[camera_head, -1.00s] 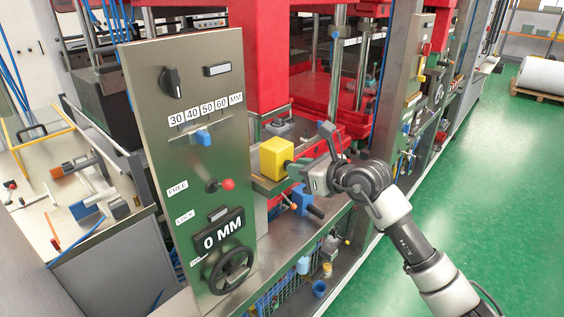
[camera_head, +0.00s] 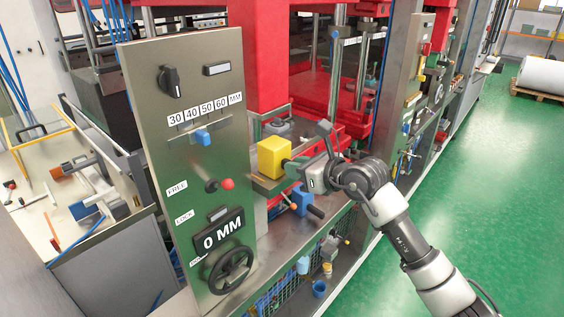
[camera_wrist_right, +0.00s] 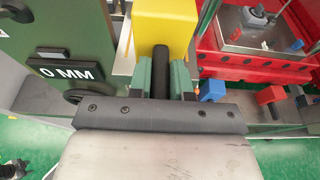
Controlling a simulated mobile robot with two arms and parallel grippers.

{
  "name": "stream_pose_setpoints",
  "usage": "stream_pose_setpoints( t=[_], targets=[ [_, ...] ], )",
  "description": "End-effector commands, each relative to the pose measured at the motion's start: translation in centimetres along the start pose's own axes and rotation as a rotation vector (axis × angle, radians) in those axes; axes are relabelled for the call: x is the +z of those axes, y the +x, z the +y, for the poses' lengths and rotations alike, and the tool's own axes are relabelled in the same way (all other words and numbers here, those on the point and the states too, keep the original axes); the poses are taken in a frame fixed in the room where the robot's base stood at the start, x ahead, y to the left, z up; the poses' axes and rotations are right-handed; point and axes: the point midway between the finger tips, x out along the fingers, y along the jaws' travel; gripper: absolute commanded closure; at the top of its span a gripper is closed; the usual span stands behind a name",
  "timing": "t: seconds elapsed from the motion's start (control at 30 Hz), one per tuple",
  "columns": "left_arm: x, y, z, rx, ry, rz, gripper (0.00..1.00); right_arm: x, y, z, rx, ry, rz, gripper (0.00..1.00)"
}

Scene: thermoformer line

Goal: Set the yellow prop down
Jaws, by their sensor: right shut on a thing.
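The yellow prop (camera_head: 273,157) is a yellow block with a dark handle, and it also shows at the top of the right wrist view (camera_wrist_right: 165,24). My right gripper (camera_head: 296,168) is shut on the dark handle, whose bar (camera_wrist_right: 161,72) lies between the green fingers in the wrist view. The block is beside the right edge of the control panel, over or at a metal ledge (camera_head: 266,187). I cannot tell whether its underside touches that ledge. My left gripper is not in view.
The upright control panel (camera_head: 200,105) carries a red-knobbed lever (camera_head: 227,184), a 0 MM display (camera_head: 222,236) and a handwheel (camera_head: 231,270). A blue clamp-like part (camera_head: 301,201) is just below my gripper. Red press parts (camera_head: 258,60) stand behind. Green floor is free at right.

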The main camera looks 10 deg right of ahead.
Motion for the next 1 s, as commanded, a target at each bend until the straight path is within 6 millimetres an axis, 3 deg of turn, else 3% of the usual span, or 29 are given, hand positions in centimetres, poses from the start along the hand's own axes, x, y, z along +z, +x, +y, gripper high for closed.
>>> stream_pose_setpoints(
  t=[1.0],
  targets=[
    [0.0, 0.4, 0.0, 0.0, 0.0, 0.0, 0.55, 0.9, 2.7, 0.1, 0.001, -0.001, -0.004, 1.0]
  ],
)
